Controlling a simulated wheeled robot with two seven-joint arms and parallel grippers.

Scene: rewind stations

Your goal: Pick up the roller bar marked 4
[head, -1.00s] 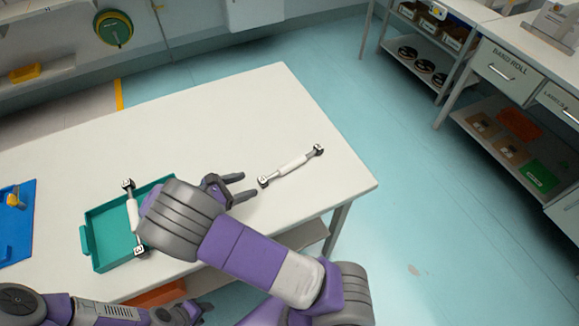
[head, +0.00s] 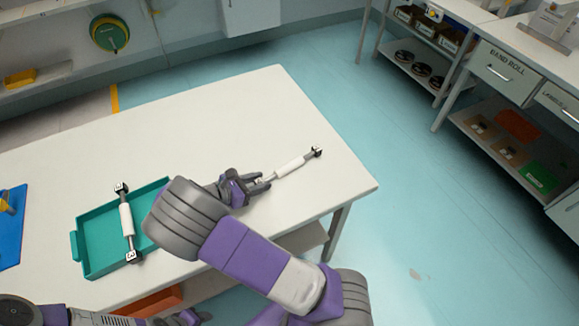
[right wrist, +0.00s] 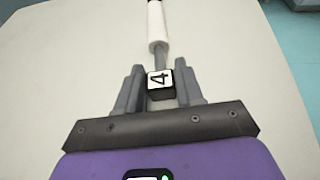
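The roller bar marked 4 (head: 289,167) has a white sleeve and dark end blocks and lies on the bench near its right end. Its near block, marked 4, shows in the right wrist view (right wrist: 159,82) between the fingers. My right gripper (head: 264,182) has its fingers close against both sides of that block and looks shut on it, with the bar on the bench. In the right wrist view the right gripper (right wrist: 160,85) shows no clear gap beside the block. My left gripper (head: 190,317) is partly visible at the bottom edge; its fingers are unclear.
A teal tray (head: 92,266) holds another roller bar (head: 127,222), its number unreadable here. A blue mat (head: 12,240) lies at the left. The bench top (head: 230,110) behind my gripper is clear. Shelves with drawers (head: 505,70) stand across the floor at right.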

